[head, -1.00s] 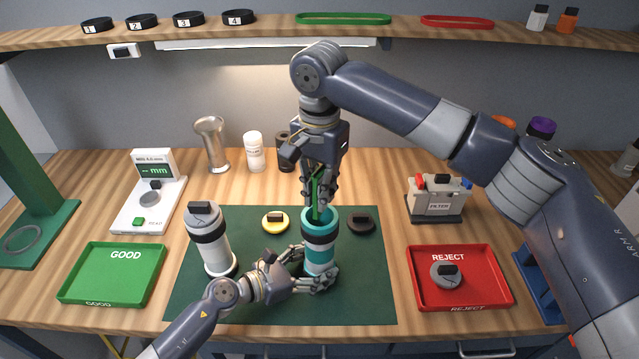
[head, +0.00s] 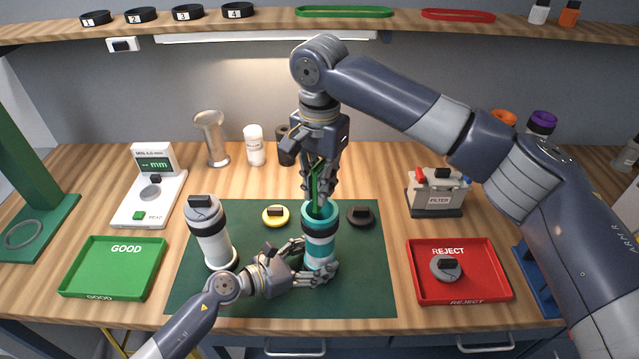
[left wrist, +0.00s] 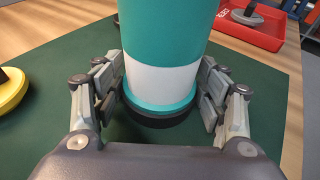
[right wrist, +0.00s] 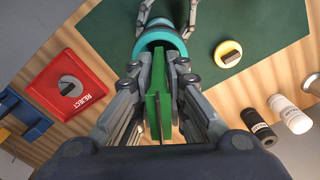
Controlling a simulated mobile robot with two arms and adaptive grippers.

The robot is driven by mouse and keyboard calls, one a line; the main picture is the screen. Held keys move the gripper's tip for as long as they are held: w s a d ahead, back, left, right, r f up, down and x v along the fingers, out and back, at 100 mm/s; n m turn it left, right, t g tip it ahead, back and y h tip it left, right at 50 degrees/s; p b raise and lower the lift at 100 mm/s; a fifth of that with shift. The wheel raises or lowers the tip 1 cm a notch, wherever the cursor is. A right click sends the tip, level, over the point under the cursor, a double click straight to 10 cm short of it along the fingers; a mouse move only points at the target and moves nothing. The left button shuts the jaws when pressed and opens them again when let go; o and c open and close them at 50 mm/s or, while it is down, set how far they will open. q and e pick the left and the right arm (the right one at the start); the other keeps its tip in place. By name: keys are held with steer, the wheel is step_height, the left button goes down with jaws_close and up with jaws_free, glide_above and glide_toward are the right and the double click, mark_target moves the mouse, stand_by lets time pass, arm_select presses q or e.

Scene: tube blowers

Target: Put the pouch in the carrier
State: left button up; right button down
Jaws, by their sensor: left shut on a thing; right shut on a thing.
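The carrier (head: 320,230) is a teal and white open-topped tube with a dark band, upright on the green mat. It also shows in the left wrist view (left wrist: 165,75). My left gripper (head: 318,274) is shut around its lower part. The pouch (head: 315,187) is a green flat strip, held upright by my right gripper (head: 319,192). In the right wrist view the pouch (right wrist: 158,103) is between the fingers and its far end is at the carrier's mouth (right wrist: 160,40). Its lower end is hidden by the rim, so I cannot tell how deep it reaches.
A yellow cap (head: 276,216) and a black cap (head: 360,217) lie on the mat (head: 350,300) beside the carrier. A white tube (head: 213,242) with a grey top stands at left. The GOOD tray (head: 112,268) and REJECT tray (head: 485,280) flank the mat.

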mark_target(320, 166)
arm_select(q)
steer(key=shift+s+f, duration=0.1)
arm_select(e)
steer(key=shift+f, duration=0.1)
steer(key=shift+f, duration=1.9)
jaws_free()
stand_by(1.0)
step_height(320, 166, up, 12)
stand_by(0.4)
arm_select(q)
steer(key=o, duration=1.3)
